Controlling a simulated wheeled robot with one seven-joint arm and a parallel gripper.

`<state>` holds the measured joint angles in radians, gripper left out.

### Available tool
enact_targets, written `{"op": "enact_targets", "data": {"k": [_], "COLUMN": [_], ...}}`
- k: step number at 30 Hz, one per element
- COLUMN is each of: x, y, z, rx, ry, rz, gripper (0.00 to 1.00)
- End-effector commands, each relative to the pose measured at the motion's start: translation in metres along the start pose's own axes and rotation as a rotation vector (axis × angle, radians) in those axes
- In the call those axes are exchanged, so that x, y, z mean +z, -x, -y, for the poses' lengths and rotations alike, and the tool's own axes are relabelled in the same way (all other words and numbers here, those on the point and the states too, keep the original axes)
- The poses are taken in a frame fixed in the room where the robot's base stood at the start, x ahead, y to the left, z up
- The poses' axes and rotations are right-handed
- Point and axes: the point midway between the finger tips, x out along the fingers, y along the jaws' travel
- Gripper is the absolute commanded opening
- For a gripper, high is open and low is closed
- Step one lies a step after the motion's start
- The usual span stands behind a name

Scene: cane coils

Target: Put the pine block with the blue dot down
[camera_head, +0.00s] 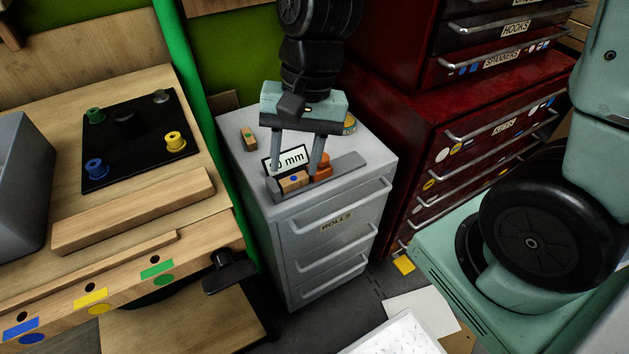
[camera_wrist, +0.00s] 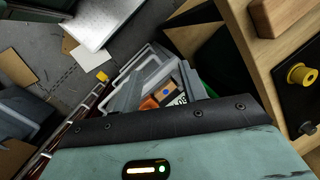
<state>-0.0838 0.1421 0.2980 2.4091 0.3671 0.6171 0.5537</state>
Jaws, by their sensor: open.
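The pine block with the blue dot (camera_head: 293,181) rests in a grey holder (camera_head: 345,175) at the front of the grey drawer cabinet's top. It also shows in the wrist view (camera_wrist: 165,88), beside something orange. My gripper (camera_head: 296,164) points down over the cabinet top, its two fingers spread apart. The fingertips are close to the block, one on either side in the head view; whether they touch it I cannot tell.
An orange object (camera_head: 322,167) sits right of the block. A second pine block (camera_head: 248,139) with a green mark lies at the cabinet's back left. A round tin (camera_head: 349,124) stands at the back right. A red drawer cabinet (camera_head: 430,120) rises to the right, a wooden bench (camera_head: 60,120) left.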

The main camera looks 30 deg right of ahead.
Motion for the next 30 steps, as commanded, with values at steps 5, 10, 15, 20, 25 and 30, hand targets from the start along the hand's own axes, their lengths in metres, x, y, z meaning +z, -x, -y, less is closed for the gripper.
{"op": "enact_targets", "data": {"k": [5, 10, 15, 20, 25, 30], "x": [0.079, 0.105, 0.107, 0.107, 0.11, 0.117], "y": [0.007, 0.01, 0.01, 0.01, 0.029, 0.067], "z": [-0.011, -0.022, -0.024, -0.024, -0.02, -0.014], "rx": [0.128, 0.196, 0.207, 0.205, 0.205, 0.204], "ry": [0.761, 1.108, 1.155, 1.15, 1.147, 1.145], "rz": [-0.051, -0.068, -0.068, -0.068, -0.068, -0.068], "gripper": [0.43, 0.43, 0.43, 0.43, 0.43, 0.43]}}
